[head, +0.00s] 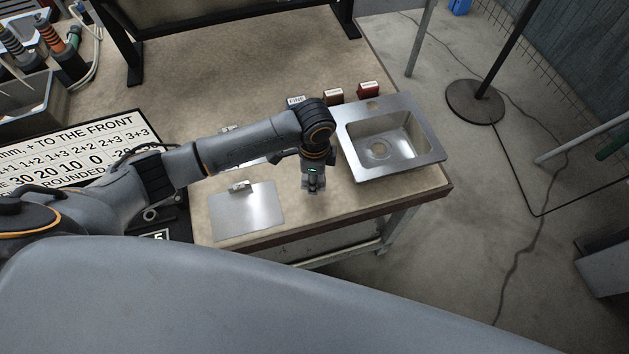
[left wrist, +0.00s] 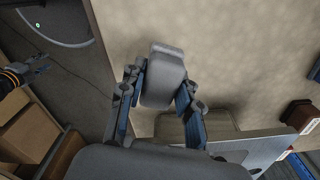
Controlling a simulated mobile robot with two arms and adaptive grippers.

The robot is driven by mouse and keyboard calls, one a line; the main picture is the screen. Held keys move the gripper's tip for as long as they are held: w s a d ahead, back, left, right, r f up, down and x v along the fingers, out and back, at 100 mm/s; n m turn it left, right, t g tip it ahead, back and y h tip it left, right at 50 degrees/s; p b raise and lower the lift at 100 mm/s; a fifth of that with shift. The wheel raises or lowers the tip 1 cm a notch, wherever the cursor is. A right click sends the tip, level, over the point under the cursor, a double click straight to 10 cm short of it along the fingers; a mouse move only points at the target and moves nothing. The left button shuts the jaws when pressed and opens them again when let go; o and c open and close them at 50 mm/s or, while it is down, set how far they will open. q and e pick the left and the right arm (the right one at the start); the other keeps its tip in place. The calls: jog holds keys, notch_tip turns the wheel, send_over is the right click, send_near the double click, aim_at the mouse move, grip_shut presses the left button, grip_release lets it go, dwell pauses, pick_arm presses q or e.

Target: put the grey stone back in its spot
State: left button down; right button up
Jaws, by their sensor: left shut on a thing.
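The grey stone (left wrist: 163,78) is a rounded grey block between the two fingers of my left gripper (left wrist: 161,80) in the left wrist view. My left gripper is shut on it. In the head view my left gripper (head: 312,188) points down over the front part of the workbench, just left of the sink. The stone is mostly hidden there by the gripper. In the left wrist view, part of my right gripper (left wrist: 39,65) shows small at the left edge, away from the stone; its finger opening is unclear. I cannot tell which place is the stone's spot.
The metal sink (head: 345,146) is at the bench's right end. Behind it stand small labelled blocks: one marked FINE (head: 296,100) and two red ones (head: 333,96). A metal plate (head: 247,214) with a clip lies left of my gripper. A large printed sign (head: 85,150) is farther left.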

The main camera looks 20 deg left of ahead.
pick_arm(q)
jog(key=shift+w+f, duration=0.2)
jog(key=shift+f, duration=0.05)
jog(key=shift+w+f, duration=0.1)
jog(key=shift+f, duration=1.6)
pick_arm(e)
jog(key=shift+d+r, duration=0.1)
jog(key=shift+d, duration=0.2)
pick_arm(q)
jog(key=shift+f, duration=0.2)
jog(key=c, duration=0.9)
grip_release()
jog(key=shift+c, duration=0.2)
notch_tip(320, 180, up, 12)
jog(key=shift+r, duration=0.25)
pick_arm(e)
jog(key=shift+a+f, duration=0.15)
jog(key=shift+f, duration=0.2)
pick_arm(q)
jog(key=shift+f, duration=0.1)
pick_arm(e)
jog(key=shift+s, duration=0.15)
